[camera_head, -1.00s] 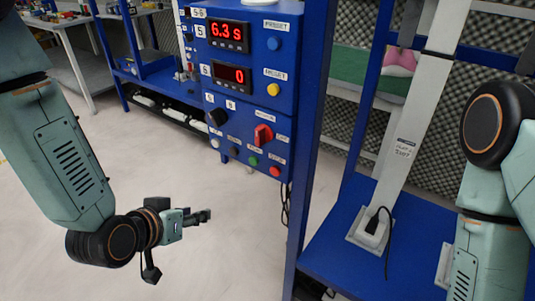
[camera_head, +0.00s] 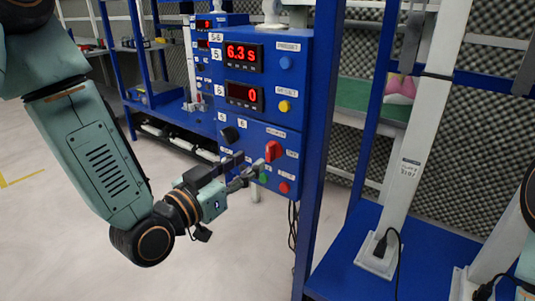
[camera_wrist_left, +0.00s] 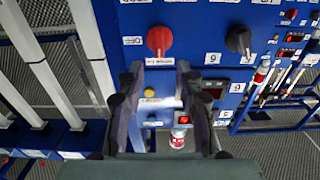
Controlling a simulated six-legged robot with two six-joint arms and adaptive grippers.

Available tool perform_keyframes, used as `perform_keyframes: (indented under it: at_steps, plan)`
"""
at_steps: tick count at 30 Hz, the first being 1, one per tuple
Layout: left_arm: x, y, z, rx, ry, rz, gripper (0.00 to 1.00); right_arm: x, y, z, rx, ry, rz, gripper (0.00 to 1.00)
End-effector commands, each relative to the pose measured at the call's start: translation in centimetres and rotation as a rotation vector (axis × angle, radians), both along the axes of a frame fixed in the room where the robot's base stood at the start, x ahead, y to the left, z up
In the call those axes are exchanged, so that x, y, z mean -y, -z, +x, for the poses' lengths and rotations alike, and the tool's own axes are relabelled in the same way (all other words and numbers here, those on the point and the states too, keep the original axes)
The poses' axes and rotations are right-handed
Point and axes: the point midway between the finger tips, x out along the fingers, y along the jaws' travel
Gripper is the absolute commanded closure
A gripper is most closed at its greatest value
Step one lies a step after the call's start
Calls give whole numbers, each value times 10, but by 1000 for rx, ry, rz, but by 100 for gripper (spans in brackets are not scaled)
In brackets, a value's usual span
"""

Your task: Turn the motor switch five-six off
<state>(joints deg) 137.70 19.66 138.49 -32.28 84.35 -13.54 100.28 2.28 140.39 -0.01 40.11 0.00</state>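The blue control box labelled 5-6 (camera_head: 300,110) stands in the middle of the head view. Its red rotary switch (camera_head: 273,151) has a roughly upright handle; I take it as the motor switch, though its label is too small to read. It also shows in the left wrist view (camera_wrist_left: 160,40), where the panel appears upside down. My left gripper (camera_head: 250,167) is open and empty, just left of the red switch and in front of the lower panel. In the wrist view its two fingers (camera_wrist_left: 160,82) stand apart below the switch. My right gripper is out of view.
A black knob (camera_head: 230,134) sits left of the red switch. Green (camera_head: 264,178) and red (camera_head: 284,187) buttons are below it. Displays and blue and yellow buttons are above. A blue post (camera_head: 321,140) stands right of the box. Floor is clear at lower left.

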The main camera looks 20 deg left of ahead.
Motion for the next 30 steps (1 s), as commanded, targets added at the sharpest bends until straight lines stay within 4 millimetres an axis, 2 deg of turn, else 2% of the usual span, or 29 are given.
perform_keyframes:
  at_steps: [15,28,30]
  plan:
    - [23,1,54,1,5,3,64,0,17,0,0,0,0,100]
    - [26,0,62,-2,4,0,64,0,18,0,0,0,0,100]
    - [26,0,62,-2,4,0,69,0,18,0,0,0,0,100]
